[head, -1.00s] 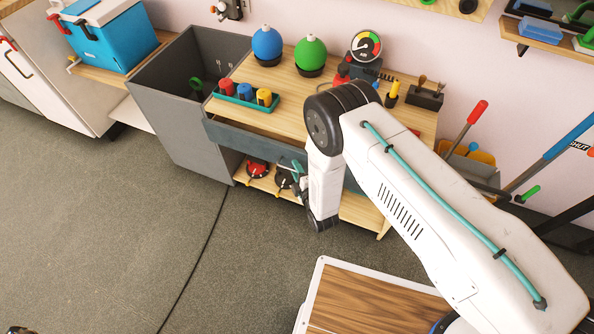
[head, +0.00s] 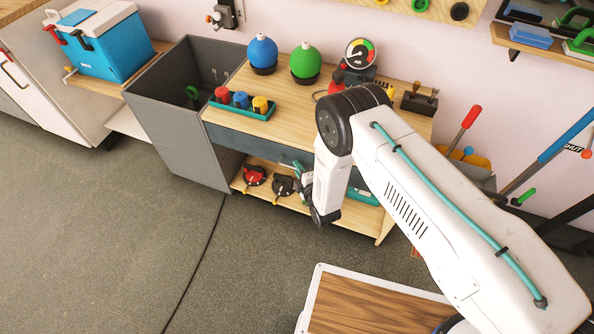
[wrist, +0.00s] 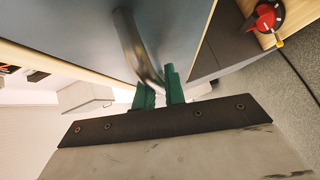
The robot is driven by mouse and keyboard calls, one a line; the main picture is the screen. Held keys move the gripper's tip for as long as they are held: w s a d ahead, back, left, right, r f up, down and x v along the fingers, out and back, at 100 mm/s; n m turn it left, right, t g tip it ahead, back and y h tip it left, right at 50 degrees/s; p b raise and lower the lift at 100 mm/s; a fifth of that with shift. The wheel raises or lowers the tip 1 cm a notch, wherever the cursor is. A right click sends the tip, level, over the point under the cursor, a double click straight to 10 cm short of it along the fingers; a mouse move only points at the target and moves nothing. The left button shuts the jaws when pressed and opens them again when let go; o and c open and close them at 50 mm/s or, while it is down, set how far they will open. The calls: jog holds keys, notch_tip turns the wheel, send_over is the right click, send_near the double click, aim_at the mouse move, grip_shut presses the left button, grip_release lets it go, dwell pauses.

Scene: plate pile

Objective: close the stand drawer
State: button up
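The stand drawer's blue-grey front (head: 245,141) runs under the wooden top of the stand in the head view. It sits close under the top's front edge, and no drawer inside shows. Its right part is hidden behind my arm. In the wrist view the drawer front (wrist: 75,35) fills the upper part, with a curved metal handle (wrist: 132,42) on it. My gripper (wrist: 159,92) has its two green fingers close together, and the handle bar runs down into the narrow gap between them. In the head view my gripper is mostly hidden behind my arm.
The stand top (head: 285,125) bears a teal tray (head: 243,110) with coloured knobs, a blue ball (head: 262,52), a green ball (head: 305,62) and a gauge (head: 360,54). Red and black pieces lie on the lower shelf (head: 262,195). A grey bin (head: 178,125) stands left. Floor in front is clear.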

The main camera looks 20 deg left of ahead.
jog(key=o, duration=0.4)
jog(key=shift+w, duration=0.25)
jog(key=shift+c, duration=0.2)
jog(key=v, duration=0.8)
jog(key=shift+f, duration=0.1)
